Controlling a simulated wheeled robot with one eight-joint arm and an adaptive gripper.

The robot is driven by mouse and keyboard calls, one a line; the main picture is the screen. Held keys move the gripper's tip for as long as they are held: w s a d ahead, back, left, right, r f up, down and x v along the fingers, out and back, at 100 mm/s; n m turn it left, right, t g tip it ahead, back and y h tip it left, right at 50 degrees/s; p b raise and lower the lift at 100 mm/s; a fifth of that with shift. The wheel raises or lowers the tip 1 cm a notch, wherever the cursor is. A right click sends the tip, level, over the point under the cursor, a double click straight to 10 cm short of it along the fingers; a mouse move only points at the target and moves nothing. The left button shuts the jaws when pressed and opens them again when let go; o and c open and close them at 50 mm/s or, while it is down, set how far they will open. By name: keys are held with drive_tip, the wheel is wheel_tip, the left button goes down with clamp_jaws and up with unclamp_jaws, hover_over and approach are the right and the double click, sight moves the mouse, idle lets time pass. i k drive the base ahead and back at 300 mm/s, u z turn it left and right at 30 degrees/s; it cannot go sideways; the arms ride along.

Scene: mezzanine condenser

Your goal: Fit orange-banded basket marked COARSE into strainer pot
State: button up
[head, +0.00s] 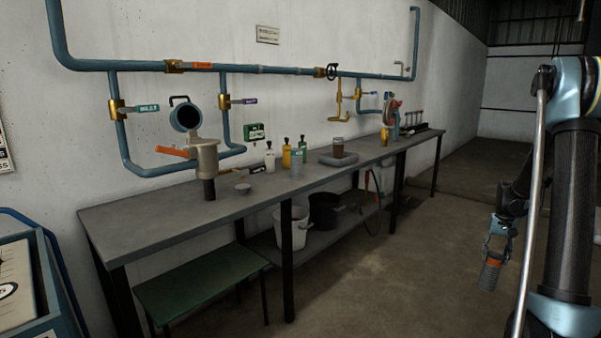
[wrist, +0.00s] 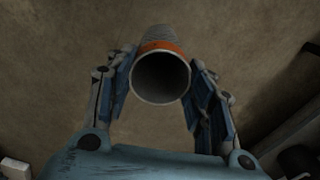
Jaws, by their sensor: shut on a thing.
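In the wrist view, the orange-banded basket (wrist: 160,48) is a grey mesh cylinder with an open, dark end facing the camera. My gripper (wrist: 160,85) is shut on it, one blue finger on each side. In the head view my gripper (head: 495,245) hangs at the right, off the bench, with the basket (head: 490,275) pointing down over the floor. No COARSE mark is readable. The strainer pot (head: 204,160) stands on the left part of the bench, far from my gripper. Its round lid (head: 185,115) is swung up and an orange handle (head: 173,151) sticks out left.
The grey bench (head: 270,190) runs along the wall under blue pipes. A green stool (head: 200,282) is in front. The floor (head: 400,270) between bench and arm is clear.

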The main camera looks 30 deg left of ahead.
sight(205, 152)
drive_tip(key=k, duration=1.1)
drive_tip(key=u, duration=1.4)
drive_tip(key=i, duration=0.95)
drive_tip(key=u, duration=0.05)
